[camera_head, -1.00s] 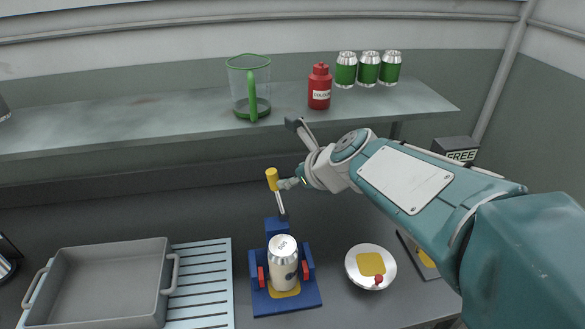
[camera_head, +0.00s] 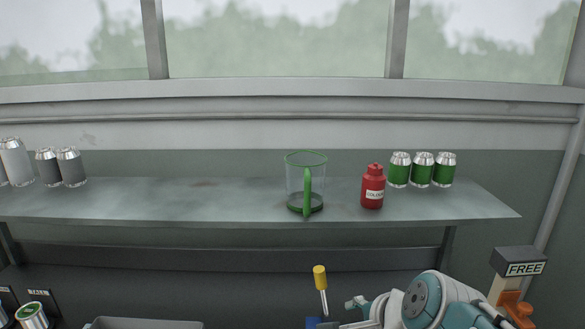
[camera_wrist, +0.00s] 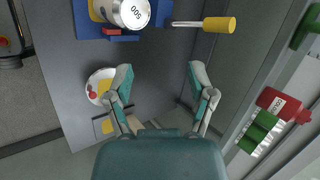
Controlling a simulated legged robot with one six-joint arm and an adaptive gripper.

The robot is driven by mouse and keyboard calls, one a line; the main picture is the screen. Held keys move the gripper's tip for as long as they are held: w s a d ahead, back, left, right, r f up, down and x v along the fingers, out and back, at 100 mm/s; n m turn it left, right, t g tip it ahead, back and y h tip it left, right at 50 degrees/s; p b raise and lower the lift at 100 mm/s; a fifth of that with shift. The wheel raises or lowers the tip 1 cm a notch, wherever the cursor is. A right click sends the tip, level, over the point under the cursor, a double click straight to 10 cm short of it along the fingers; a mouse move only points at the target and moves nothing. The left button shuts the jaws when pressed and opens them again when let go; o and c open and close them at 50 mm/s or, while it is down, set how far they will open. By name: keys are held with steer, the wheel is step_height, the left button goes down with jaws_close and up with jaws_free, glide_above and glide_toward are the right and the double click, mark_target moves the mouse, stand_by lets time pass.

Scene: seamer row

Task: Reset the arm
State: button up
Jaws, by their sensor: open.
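My gripper (camera_wrist: 161,82) is open in the wrist view, its two teal fingers apart with nothing between them but grey surface below. In the head view, part of my arm shows at the bottom right, right of a yellow-handled lever (camera_head: 320,277). The lever also shows in the wrist view (camera_wrist: 214,24), beyond the fingers. A silver can marked 500 (camera_wrist: 131,12) stands in a blue fixture (camera_wrist: 164,14) at the wrist view's top edge, apart from the fingers. In the head view the can is out of frame.
A shelf (camera_head: 240,207) holds a green-handled jug (camera_head: 306,185), a red bottle (camera_head: 372,187), green cans (camera_head: 422,170) and grey cans (camera_head: 60,167). A FREE sign (camera_head: 523,268) stands right. A grey tray (camera_head: 145,323) shows at the bottom. A white dish (camera_wrist: 97,84) lies left of the fingers.

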steer(key=s+d+f+n+h, duration=0.1)
steer(key=s+d+n, duration=0.1)
steer(key=s+n, duration=0.3)
steer(key=s+d+f+n+g+h, duration=0.1)
steer(key=s+d+n+h, duration=0.1)
steer(key=s+n, duration=0.3)
steer(key=shift+d+f+n, duration=0.4)
steer(key=shift+n, duration=1.9)
